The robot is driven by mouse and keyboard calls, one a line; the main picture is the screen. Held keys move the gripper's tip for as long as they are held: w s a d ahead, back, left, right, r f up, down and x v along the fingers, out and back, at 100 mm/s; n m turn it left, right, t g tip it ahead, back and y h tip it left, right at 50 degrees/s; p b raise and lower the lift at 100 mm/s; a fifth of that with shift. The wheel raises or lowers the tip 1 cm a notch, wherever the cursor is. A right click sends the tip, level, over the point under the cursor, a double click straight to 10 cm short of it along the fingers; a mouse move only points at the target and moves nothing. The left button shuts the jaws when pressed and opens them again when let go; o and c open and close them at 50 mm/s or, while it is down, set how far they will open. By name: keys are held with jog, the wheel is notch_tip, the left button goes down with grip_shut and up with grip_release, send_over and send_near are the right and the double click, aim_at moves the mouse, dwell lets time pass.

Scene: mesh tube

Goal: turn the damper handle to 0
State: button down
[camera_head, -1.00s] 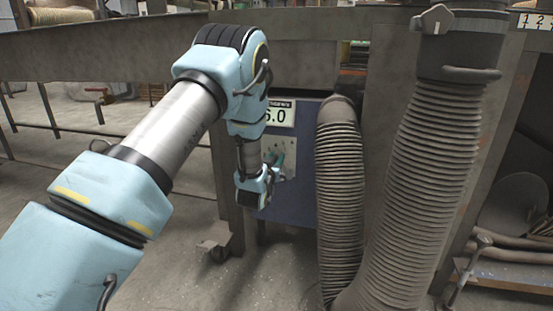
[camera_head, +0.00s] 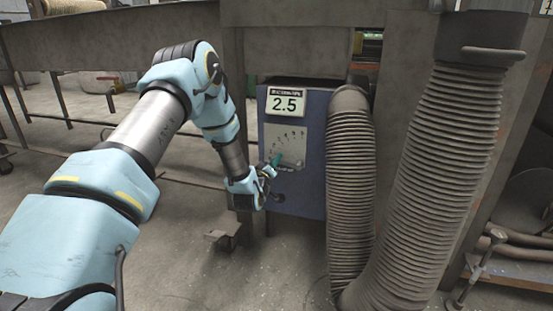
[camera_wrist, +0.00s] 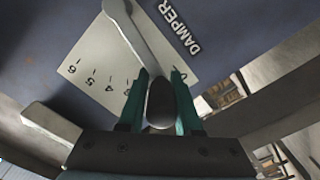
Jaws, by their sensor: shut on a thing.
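The damper handle is a grey lever with a dark rounded knob (camera_wrist: 161,102) in the wrist view. My gripper (camera_wrist: 161,95) is shut on the knob, with one teal finger on each side. The lever runs up to a pivot near the top edge of that view. A pale scale plate (camera_wrist: 86,66) with numbers lies behind it, beside the word DAMPER; the fingers hide some of the scale. In the head view, my gripper (camera_head: 274,161) is at the lower left of the scale plate (camera_head: 288,140). The display (camera_head: 288,104) above reads 2.5.
The scale and display are on a blue box (camera_head: 305,190). Two ribbed hoses (camera_head: 350,190) (camera_head: 440,170) stand close to its right. A grey post stands behind the box's left side. Open floor (camera_head: 170,250) lies in front and to the left.

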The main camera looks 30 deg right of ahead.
jog(key=shift+a+f+n, duration=0.1)
jog(key=shift+f+n, duration=0.95)
jog(key=shift+n, duration=0.25)
jog(key=shift+s+f, duration=0.1)
jog(key=c, duration=0.6)
grip_release()
jog(key=shift+s+a, duration=0.15)
jog(key=p+v, duration=0.3)
jog(key=v, duration=0.7)
jog(key=shift+s, duration=0.1)
